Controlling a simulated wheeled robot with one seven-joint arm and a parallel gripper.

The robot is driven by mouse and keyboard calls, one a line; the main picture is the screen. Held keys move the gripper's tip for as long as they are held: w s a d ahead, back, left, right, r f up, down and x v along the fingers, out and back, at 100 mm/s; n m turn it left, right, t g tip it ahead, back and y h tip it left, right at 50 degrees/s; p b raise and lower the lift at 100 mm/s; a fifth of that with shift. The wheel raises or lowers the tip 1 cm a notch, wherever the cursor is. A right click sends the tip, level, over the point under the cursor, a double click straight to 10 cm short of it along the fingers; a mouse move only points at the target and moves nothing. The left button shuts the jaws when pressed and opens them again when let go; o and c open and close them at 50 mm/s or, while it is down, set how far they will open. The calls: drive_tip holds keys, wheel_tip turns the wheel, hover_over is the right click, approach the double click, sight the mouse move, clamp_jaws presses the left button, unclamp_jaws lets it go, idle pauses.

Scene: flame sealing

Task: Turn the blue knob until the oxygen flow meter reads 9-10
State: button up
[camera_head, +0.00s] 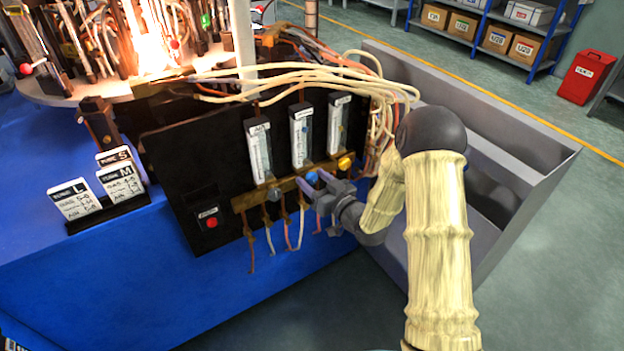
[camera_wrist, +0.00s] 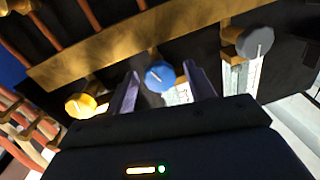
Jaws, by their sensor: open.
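The blue knob (camera_wrist: 159,76) with a white pointer line sits between the two open fingers of my gripper (camera_wrist: 160,92) in the wrist view. The fingers stand apart on either side of it, and I see no contact. In the head view my gripper (camera_head: 315,184) is at the brass manifold, and the blue knob (camera_head: 311,178) shows just above a finger. The middle flow meter (camera_head: 301,136) stands above the blue knob. Its scale is too small to read. In the wrist view my gripper hides much of that meter.
A grey knob (camera_wrist: 255,42) and a yellow knob (camera_wrist: 81,105) flank the blue one on the brass manifold (camera_wrist: 110,50). Flow meters (camera_head: 258,150) and (camera_head: 338,122) stand either side. Hoses hang below. A flame burns at back left; a grey bin (camera_head: 520,165) stands right.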

drive_tip(key=shift+w+a, duration=0.3)
